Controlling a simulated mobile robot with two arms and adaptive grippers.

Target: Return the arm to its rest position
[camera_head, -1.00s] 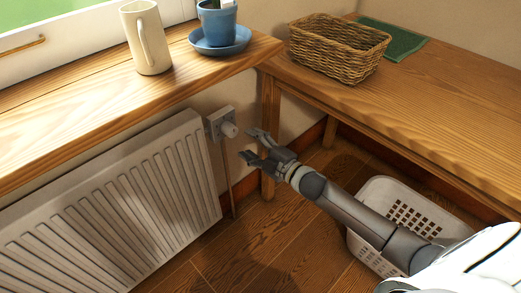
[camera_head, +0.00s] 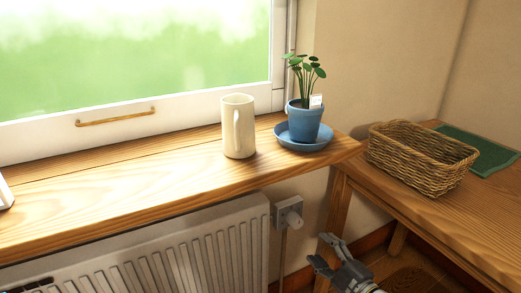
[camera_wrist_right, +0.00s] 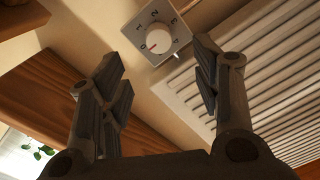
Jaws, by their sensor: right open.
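My right gripper (camera_head: 328,256) is open and empty at the lower right of the head view, below and to the right of the radiator knob (camera_head: 291,217). In the right wrist view its two fingers (camera_wrist_right: 158,88) stand apart with nothing between them. The white numbered dial (camera_wrist_right: 158,41) shows beyond the fingertips, apart from them. Most of the right arm is cut off by the bottom edge of the head view. My left gripper is not in view.
A white radiator (camera_head: 190,255) stands under the wooden sill (camera_head: 110,195). The sill bears a cream mug (camera_head: 238,128) and a blue plant pot (camera_head: 304,122) on a saucer. A wicker basket (camera_head: 420,160) and green cloth (camera_head: 485,152) lie on the bench (camera_head: 475,220) at right.

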